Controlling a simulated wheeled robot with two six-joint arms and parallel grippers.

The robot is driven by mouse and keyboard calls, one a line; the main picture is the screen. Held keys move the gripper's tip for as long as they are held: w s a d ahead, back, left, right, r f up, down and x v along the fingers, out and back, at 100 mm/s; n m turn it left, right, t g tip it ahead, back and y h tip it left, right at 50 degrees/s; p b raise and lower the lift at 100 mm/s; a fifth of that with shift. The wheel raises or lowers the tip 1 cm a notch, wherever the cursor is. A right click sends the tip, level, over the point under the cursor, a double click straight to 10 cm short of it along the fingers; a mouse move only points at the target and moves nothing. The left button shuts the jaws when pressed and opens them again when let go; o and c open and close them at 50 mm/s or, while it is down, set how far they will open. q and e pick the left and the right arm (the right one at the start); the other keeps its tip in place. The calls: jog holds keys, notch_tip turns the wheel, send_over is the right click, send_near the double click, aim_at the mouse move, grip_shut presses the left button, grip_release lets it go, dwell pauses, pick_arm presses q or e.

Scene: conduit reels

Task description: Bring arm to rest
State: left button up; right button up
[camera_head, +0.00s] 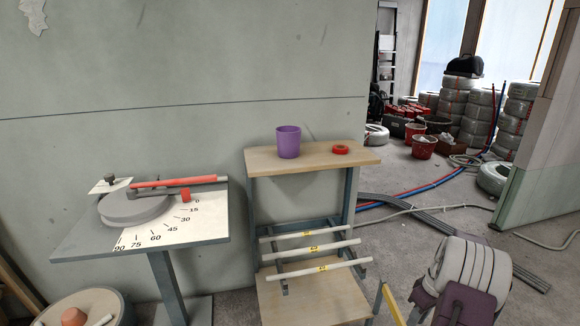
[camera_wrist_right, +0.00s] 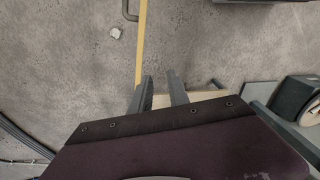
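My right arm (camera_head: 470,283), with white and dark purple casing, is at the lower right of the head view. Its fingertips cannot be made out there. In the right wrist view my right gripper (camera_wrist_right: 160,82) points away over the grey concrete floor. Its two grey fingers stand apart with nothing between them, so it is open and empty. My left arm and left gripper are not in view.
A wooden-topped stand (camera_head: 220,166) holds a purple cup (camera_head: 288,142) and a red ring (camera_head: 340,149), with white rods (camera_head: 310,249) below. A bending table (camera_head: 80,240) stands left. A yellow strip (camera_wrist_right: 141,45) runs near my right fingers. Reels (camera_head: 452,110) are stacked at the back right.

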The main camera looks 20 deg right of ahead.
jog(key=w+a+r+n, duration=0.2)
jog(key=a+r, duration=0.1)
jog(key=a, duration=0.7)
jog(key=w+a+r+n, duration=0.2)
jog(key=w+a+r, duration=0.15)
jog(key=a, duration=0.65)
jog(key=s+a+r, duration=0.1)
jog(key=s+a, duration=0.3)
jog(key=a, duration=0.5)
jog(key=s+a+f+m, duration=0.2)
jog(key=s+f+m, duration=0.15)
jog(key=s, duration=0.55)
notch_tip(320, 180, up, 38)
jog(key=m+p, duration=0.2)
jog(key=p, duration=3.5)
jog(key=shift+w+a+m+t+h+p, duration=0.15)
jog(key=shift+w+m+t+h+p, duration=0.15)
jog(key=shift+w+m+t+h, duration=0.1)
